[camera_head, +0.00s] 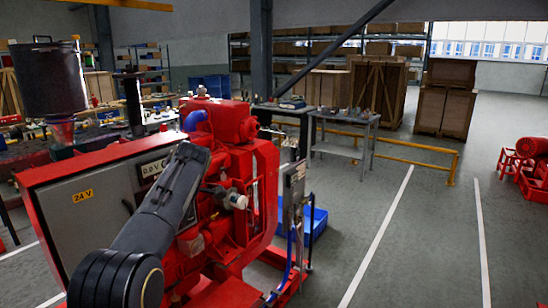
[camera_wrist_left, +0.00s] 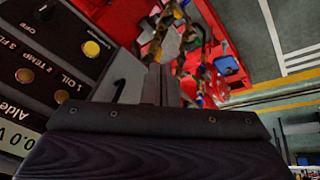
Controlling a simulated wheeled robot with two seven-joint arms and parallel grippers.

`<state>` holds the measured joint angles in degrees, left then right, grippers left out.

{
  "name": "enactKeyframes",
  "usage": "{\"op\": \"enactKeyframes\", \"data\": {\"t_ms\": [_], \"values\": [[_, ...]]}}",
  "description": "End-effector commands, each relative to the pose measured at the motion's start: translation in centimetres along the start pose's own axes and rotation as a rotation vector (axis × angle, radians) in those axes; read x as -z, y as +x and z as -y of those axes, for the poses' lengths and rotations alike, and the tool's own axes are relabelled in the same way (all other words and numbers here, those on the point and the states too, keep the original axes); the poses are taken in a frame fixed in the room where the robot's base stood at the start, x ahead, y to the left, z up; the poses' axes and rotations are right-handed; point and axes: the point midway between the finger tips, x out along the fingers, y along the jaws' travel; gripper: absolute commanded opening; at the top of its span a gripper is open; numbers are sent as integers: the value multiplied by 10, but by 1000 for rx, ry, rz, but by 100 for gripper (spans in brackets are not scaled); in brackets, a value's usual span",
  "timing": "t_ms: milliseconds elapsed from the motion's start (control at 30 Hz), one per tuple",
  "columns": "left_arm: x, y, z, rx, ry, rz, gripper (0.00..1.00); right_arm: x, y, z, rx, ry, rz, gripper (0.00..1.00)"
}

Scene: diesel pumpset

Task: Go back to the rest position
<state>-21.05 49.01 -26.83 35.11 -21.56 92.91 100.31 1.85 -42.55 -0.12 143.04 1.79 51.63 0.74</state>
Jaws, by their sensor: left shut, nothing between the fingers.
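My left arm reaches in from the bottom left in the head view, in front of the red diesel pumpset (camera_head: 262,170) and its grey control cabinet (camera_head: 85,215). In the left wrist view my left gripper (camera_wrist_left: 160,82) is shut and empty, its fingers pointing away from the camera. The dark control panel (camera_wrist_left: 42,75), with a yellow lamp (camera_wrist_left: 91,48) and round indicators, lies left of the fingers. Whether the fingers touch anything is unclear. My right gripper is in neither view.
Red engine parts are close to my left arm. A grey workbench (camera_head: 345,148) and yellow rail (camera_head: 415,147) stand behind, with wooden crates (camera_head: 445,98) farther back. A red machine (camera_head: 532,165) stands at the far right. The grey floor (camera_head: 430,235) right of the pumpset is clear.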

Motion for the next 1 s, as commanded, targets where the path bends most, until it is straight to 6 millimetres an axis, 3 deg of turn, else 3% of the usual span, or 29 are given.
{"op": "enactKeyframes", "data": {"t_ms": [167, 300, 400, 567, 700, 800, 900, 1000], "values": [[48, 4, 37, 8, 177, 163, 0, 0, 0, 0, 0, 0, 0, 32], [77, 2, 94, -59, 400, 334, 0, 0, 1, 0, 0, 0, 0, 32], [86, -2, 142, -153, 569, 432, 0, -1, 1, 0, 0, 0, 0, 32], [79, -10, 228, -351, 840, 520, 0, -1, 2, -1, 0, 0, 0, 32], [57, -8, 305, -535, 1066, 515, 0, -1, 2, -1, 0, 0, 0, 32], [38, 0, 350, -639, 1201, 475, 0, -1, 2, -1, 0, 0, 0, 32], [21, 10, 383, -708, 1304, 429, 0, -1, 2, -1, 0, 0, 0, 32], [10, 18, 402, -747, 1366, 396, 0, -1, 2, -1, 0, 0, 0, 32]]}}
